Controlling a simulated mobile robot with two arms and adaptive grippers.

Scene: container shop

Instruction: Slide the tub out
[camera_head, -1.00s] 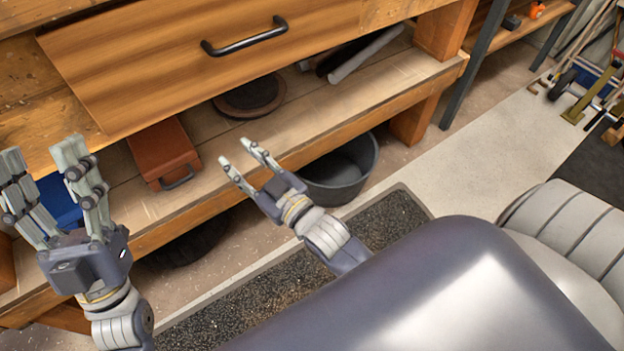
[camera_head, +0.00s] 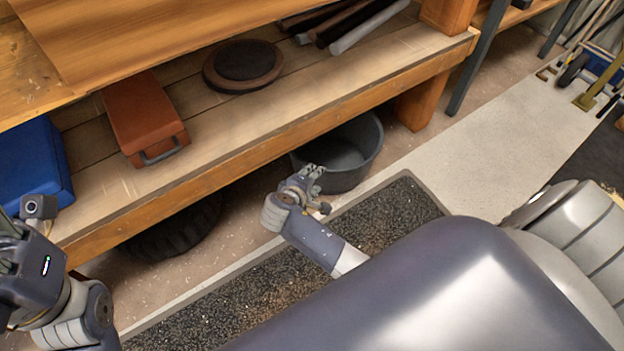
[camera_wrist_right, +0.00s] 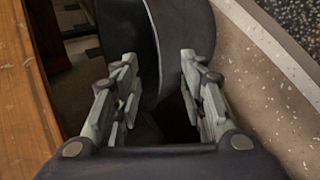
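The dark grey round tub (camera_head: 352,180) sits on the floor, partly under the lower shelf of the bench. Its near and right parts stick out past the shelf edge. My right gripper (camera_head: 314,183) is at the tub's near left rim. In the right wrist view the tub (camera_wrist_right: 186,35) is ahead, and the open fingers (camera_wrist_right: 159,62) stand on either side of its wall near the rim. I cannot tell whether they touch it. My left gripper is at the left edge of the head view, with its fingers not clearly seen.
The wooden shelf (camera_head: 250,150) edge runs just above the tub. A red-brown case (camera_head: 140,115), a dark disc (camera_head: 243,66) and a blue box (camera_head: 35,165) are on it. A tyre (camera_head: 175,232) lies beneath.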

